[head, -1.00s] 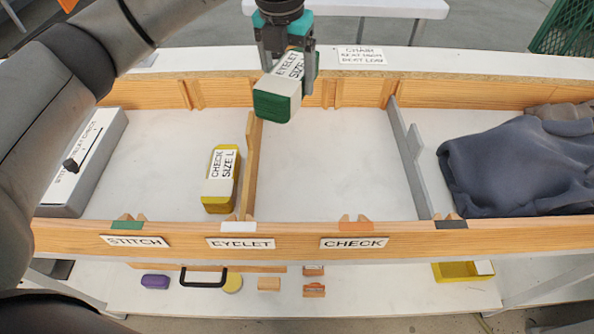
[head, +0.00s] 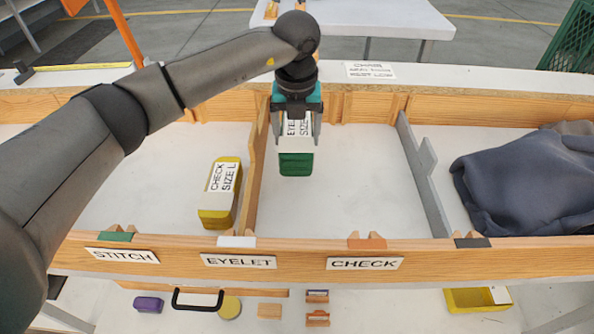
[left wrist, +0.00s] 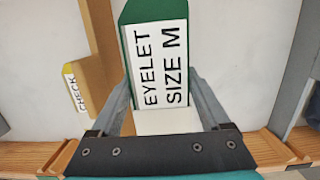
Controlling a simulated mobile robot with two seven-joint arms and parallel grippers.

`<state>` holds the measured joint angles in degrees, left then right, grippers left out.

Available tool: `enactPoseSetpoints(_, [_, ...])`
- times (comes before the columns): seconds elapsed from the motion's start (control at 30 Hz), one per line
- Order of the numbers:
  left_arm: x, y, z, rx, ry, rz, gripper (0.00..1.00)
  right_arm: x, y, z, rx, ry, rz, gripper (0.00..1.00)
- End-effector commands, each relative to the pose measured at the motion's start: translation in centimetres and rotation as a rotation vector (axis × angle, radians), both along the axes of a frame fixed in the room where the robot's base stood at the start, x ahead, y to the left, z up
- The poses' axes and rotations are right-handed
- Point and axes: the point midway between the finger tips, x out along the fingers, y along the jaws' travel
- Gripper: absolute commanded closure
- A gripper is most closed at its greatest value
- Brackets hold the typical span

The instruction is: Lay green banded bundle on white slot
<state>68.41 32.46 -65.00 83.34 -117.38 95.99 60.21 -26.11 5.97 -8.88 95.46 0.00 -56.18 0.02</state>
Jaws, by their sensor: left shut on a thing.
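The green bundle (head: 296,163) with a white band reading EYELET SIZE M is in my left gripper (head: 297,135). The gripper is shut on its sides, and the bundle hangs over the middle compartment (head: 340,195), right of the wooden divider (head: 255,175). In the left wrist view the bundle (left wrist: 158,60) lies between the two fingers, label facing the camera. A white tab (head: 237,241) sits on the front rail above the EYELET sign (head: 238,261), near the divider's front end. My right gripper is not in view.
A yellow bundle (head: 218,205) marked CHECK SIZE L lies left of the wooden divider. A grey divider (head: 425,175) bounds the middle compartment on the right, with dark cloth (head: 525,175) beyond. Green (head: 115,237), orange (head: 367,243) and dark (head: 472,243) tabs line the rail.

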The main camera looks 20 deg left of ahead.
Motion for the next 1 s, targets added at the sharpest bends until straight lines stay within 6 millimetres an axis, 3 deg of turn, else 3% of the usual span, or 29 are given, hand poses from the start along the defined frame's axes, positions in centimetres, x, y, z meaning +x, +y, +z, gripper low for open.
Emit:
enactPoseSetpoints(0.1, [0.0, 0.0, -2.6, 0.0, 0.001, -0.001, 0.98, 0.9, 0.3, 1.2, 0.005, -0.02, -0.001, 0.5])
enactPoseSetpoints(0.23, [0.0, -0.1, -4.6, -0.001, 0.001, -0.002, 0.98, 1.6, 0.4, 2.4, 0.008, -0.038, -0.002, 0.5])
enactPoseSetpoints(0.47, [0.0, -0.1, -6.0, -0.001, -0.001, -0.002, 0.98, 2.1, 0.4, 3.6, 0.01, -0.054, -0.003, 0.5])
enactPoseSetpoints(0.73, [0.0, -0.1, -9.0, -0.001, 0.001, -0.002, 0.98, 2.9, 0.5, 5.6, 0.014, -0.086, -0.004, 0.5])
enactPoseSetpoints(1.0, [0.0, -0.1, -9.4, -0.001, -0.001, -0.002, 0.98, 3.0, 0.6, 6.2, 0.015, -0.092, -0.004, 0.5])
